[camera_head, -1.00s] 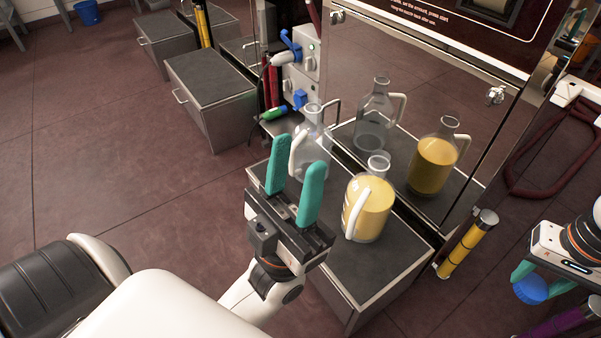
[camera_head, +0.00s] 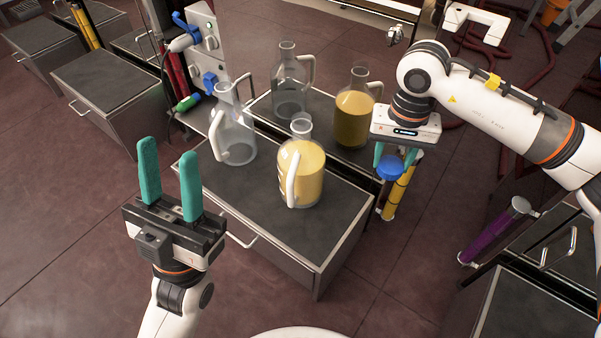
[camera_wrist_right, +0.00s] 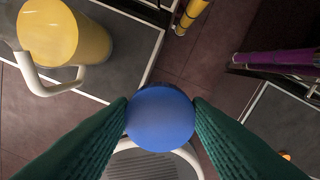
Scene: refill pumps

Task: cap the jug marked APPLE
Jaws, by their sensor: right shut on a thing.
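A jug of yellow liquid (camera_head: 308,178) with a white handle and an open neck stands on the dark-topped cabinet (camera_head: 335,215). An empty clear jug (camera_head: 236,137), also uncapped, stands behind it to the left. I cannot read a name on either jug. My right gripper (camera_head: 392,160) is shut on a blue cap (camera_head: 390,170), held in the air to the right of the yellow jug. In the right wrist view the cap (camera_wrist_right: 160,118) sits between the green fingers, with the yellow jug (camera_wrist_right: 70,35) at upper left. My left gripper (camera_head: 169,160) is open and empty, left of the cabinet.
A pump unit (camera_head: 205,50) with blue and green nozzles stands behind left. Yellow (camera_head: 398,190) and purple (camera_head: 492,232) tubes are at the right. Floor is clear at left.

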